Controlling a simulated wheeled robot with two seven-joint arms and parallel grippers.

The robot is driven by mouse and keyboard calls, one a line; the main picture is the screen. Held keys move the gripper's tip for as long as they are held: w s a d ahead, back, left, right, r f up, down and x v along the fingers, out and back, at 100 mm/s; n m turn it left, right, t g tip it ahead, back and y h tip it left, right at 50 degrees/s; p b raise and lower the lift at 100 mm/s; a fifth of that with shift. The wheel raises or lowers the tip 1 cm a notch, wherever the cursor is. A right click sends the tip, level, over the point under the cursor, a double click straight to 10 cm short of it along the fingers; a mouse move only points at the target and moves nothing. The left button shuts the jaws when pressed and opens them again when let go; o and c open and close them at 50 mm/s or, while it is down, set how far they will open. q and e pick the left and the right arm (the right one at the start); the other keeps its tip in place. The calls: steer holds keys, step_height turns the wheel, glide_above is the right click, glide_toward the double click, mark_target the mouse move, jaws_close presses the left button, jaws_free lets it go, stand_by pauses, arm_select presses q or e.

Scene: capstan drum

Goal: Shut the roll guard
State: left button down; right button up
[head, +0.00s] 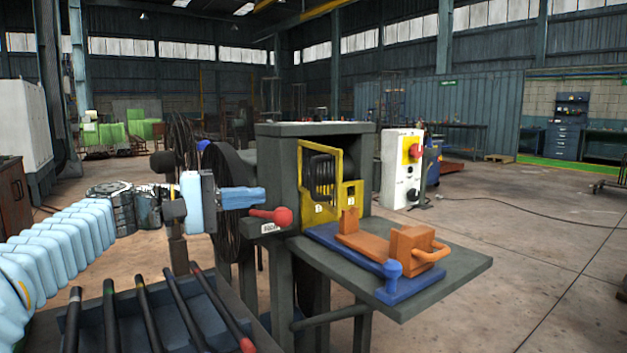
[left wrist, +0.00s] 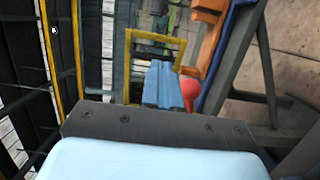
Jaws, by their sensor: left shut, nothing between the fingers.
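The roll guard (head: 326,214) looks to be the yellow frame on the front of the dark grey machine, with dark rolls (head: 321,172) behind its opening. I cannot tell how far it stands open. The frame also shows in the left wrist view (left wrist: 128,66). My left gripper (head: 262,197) is shut and empty, its blue fingers pointing right toward the machine's left side. In the left wrist view the fingers (left wrist: 162,70) show in front of the frame. A red ball knob (head: 283,216) on a lever is close by the fingertips; contact is unclear. My right gripper is out of view.
A side table (head: 450,275) carries a blue plate (head: 327,237) with an orange fixture (head: 375,244). A rack of dark bars (head: 182,305) stands at the lower left. A control box (head: 397,165) with a red button stands behind. The floor at right is open.

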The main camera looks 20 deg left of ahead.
arm_select(q)
steer(key=p, duration=0.4)
glide_toward(338, 187)
steer(key=x, duration=0.5)
steer(key=shift+w+d+r, duration=0.2)
steer(key=shift+w, duration=0.05)
steer(key=shift+w+d+f, duration=0.15)
steer(key=shift+w+d, duration=0.2)
steer(key=shift+d, duration=0.15)
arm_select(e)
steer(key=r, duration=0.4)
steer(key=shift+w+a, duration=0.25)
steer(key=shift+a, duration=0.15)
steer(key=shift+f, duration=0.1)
